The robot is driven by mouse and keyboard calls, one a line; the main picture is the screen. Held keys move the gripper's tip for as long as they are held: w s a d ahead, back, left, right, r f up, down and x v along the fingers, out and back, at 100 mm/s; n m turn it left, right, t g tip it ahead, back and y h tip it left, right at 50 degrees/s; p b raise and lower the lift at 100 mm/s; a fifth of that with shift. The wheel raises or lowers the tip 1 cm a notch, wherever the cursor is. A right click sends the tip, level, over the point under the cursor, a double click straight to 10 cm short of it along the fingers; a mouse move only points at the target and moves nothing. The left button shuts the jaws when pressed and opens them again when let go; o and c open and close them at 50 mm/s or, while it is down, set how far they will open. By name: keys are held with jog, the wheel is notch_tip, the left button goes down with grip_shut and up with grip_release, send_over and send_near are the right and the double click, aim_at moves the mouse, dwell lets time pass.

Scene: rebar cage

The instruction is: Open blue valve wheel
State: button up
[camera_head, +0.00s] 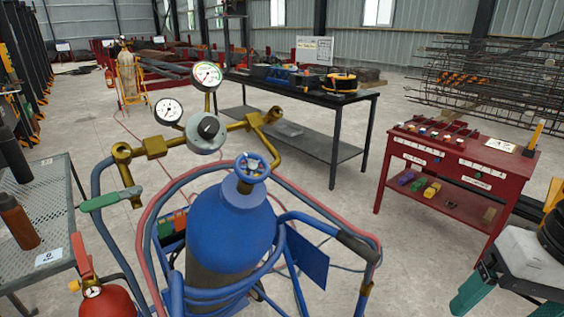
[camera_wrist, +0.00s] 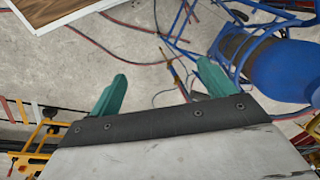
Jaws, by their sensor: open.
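The blue valve wheel (camera_head: 252,167) sits on top of the blue gas cylinder (camera_head: 230,232), near the middle of the head view. In the wrist view the blue cylinder (camera_wrist: 290,72) is at the right edge, and I cannot make out the wheel there. My gripper (camera_head: 506,304) is at the lower right of the head view, well apart from the wheel. Its two teal fingers also show in the wrist view (camera_wrist: 162,74), spread wide with only floor and hoses between them. It is open and empty.
Brass pipework with a regulator (camera_head: 206,130) and two gauges rises behind the wheel. A blue cart frame (camera_head: 300,217) and red and blue hoses surround the cylinder. A red table (camera_head: 460,162) stands at right, a black workbench (camera_head: 300,92) behind, a red extinguisher (camera_head: 104,300) at lower left.

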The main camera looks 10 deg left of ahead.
jog(key=w+a+m+g+y, duration=0.2)
jog(key=a+y, duration=0.3)
jog(key=a, duration=0.5)
jog(key=m+t+y, duration=0.4)
jog(key=m+y, duration=0.7)
jog(key=m, duration=0.3)
send_near(261, 170)
jog(key=a, duration=0.4)
jog(key=shift+w+a, duration=0.1)
jog(key=shift+a, duration=0.2)
jog(key=shift+w+a+t, duration=0.15)
jog(key=shift+a+t, duration=0.15)
jog(key=a, duration=0.3)
jog(key=w+a, duration=0.1)
jog(key=a, duration=0.3)
jog(key=shift+w+r, duration=0.1)
jog(key=shift+w, duration=0.05)
